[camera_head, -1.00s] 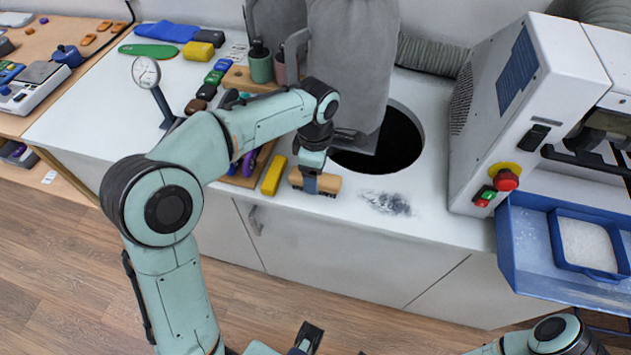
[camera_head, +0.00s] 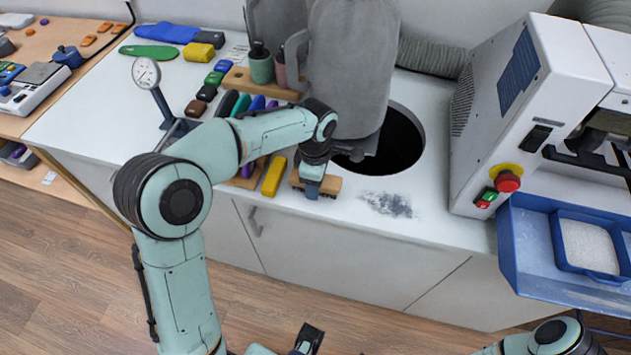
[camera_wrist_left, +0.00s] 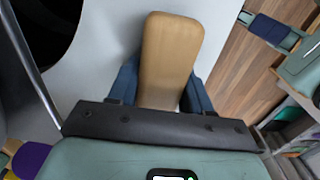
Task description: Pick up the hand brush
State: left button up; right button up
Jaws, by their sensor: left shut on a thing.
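The hand brush (camera_head: 331,184) is a tan wooden block near the front edge of the white counter, just left of a grey dusty patch. My left gripper (camera_head: 313,186) reaches down over it from the left and is shut on it. In the left wrist view the brush's wooden back (camera_wrist_left: 170,55) stands between the two blue fingers (camera_wrist_left: 160,88), one on each side. I cannot tell whether the brush touches the counter. My right gripper (camera_head: 308,338) is low at the bottom edge, away from the counter; its jaws are too small to judge.
A yellow block (camera_head: 273,176) lies close left of the brush. A round dark hole (camera_head: 400,145) with grey hanging bags (camera_head: 350,70) is behind it. Grey dust (camera_head: 388,204) lies to the right, before a white machine (camera_head: 540,100) and blue tray (camera_head: 520,245).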

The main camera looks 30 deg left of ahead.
pick_arm(q)
jog(key=shift+r, duration=0.1)
